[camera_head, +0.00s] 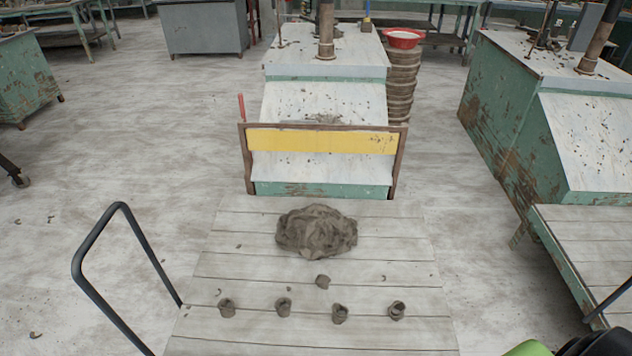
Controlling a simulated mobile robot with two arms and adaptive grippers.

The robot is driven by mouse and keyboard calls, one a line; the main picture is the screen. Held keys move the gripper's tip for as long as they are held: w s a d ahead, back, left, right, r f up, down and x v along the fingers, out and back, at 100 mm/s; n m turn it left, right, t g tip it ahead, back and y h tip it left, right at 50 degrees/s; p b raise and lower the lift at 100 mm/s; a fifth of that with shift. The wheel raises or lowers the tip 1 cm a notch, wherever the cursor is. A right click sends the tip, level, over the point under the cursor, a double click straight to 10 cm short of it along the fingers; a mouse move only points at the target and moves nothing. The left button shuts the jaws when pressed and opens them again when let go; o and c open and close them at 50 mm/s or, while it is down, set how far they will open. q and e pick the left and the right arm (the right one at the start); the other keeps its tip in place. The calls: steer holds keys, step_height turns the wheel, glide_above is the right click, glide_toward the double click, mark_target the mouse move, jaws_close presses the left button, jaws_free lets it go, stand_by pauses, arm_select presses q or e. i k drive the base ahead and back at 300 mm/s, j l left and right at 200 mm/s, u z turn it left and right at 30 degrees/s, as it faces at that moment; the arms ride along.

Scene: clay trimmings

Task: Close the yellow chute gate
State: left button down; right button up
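The yellow chute gate (322,141) is a wide, flat panel held in a brown, rusty frame (396,172) at the lower end of a sloped white chute (326,103). The panel sits in the upper part of the frame, and the chute's pale floor (320,167) shows through a gap below it. A red handle (241,107) stands upright at the frame's left post. No gripper fingers are in view. A green and black piece at the bottom right corner may be part of my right arm; nothing touches the gate.
A slatted cart top (225,267) stands in front of the chute, with a big clay lump (317,231) and several small clay pieces on it. Its dark push handle (97,250) rises at left. A second green chute (545,115) stands at right. Floor at left is mostly clear.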

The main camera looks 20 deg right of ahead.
mark_target(317, 140)
steer(key=i+j+u, duration=0.1)
steer(key=j+u, duration=0.15)
steer(key=j, duration=0.2)
steer(key=i+j+u, duration=0.15)
steer(key=j+u, duration=0.15)
steer(key=j, duration=0.15)
steer(key=i+j+u, duration=0.5)
steer(key=j, duration=0.25)
steer(key=i+j+u, duration=0.45)
steer(key=i, duration=0.4)
steer(key=i+z, duration=0.85)
steer(key=i+j+z, duration=0.3)
steer(key=i+z, duration=0.15)
steer(key=i+l+z, duration=0.35)
steer(key=i, duration=0.25)
steer(key=i+z, duration=0.35)
steer(key=i, duration=0.25)
steer(key=i+j+z, duration=0.15)
steer(key=i+z, duration=0.2)
steer(key=i, duration=0.25)
steer(key=i+z, duration=0.2)
steer(key=i, duration=0.2)
steer(key=i+j+z, duration=0.1)
steer(key=i+z, duration=0.15)
steer(key=i, duration=0.2)
steer(key=i+j+z, duration=0.2)
steer(key=i, duration=0.2)
steer(key=i+j+z, duration=0.2)
steer(key=i, duration=0.2)
